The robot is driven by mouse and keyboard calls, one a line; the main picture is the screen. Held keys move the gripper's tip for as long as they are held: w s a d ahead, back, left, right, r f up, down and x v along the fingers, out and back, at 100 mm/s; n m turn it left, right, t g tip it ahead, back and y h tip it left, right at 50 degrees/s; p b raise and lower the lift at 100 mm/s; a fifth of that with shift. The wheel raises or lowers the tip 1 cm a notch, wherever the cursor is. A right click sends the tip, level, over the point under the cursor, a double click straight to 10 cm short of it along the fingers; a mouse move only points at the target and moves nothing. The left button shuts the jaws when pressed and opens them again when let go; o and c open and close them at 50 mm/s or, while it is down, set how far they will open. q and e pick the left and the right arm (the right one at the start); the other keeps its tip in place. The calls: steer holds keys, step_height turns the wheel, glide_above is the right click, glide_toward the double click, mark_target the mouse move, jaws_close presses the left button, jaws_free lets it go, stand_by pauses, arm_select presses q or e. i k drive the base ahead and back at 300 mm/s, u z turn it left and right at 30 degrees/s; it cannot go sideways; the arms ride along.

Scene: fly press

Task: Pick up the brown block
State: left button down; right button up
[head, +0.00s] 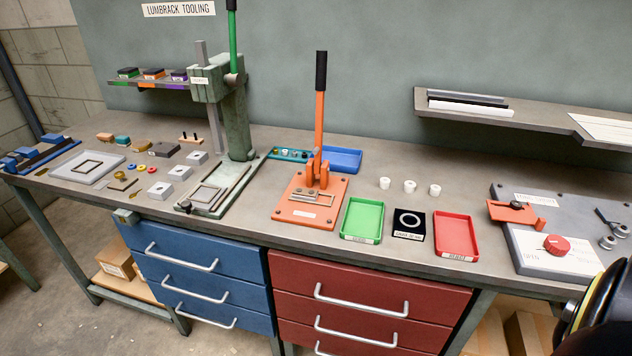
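Small blocks lie on the left part of the workbench, toward the back. One is an orange-brown block (105,137), just left of a teal block (122,139). A tan-brown block (141,146) lies a little further right, beside a dark grey block (164,150). Both brownish pieces are small here, and I cannot tell for sure which one is the brown block. Both lie on the bench top with nothing holding them. Neither of my grippers is in view.
Green (376,200) and red (473,219) trays sit at the front edge.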

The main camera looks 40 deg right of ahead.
mark_target(303, 192)
steer(key=z, duration=2.35)
steer(key=i, duration=0.35)
steer(key=u, duration=1.35)
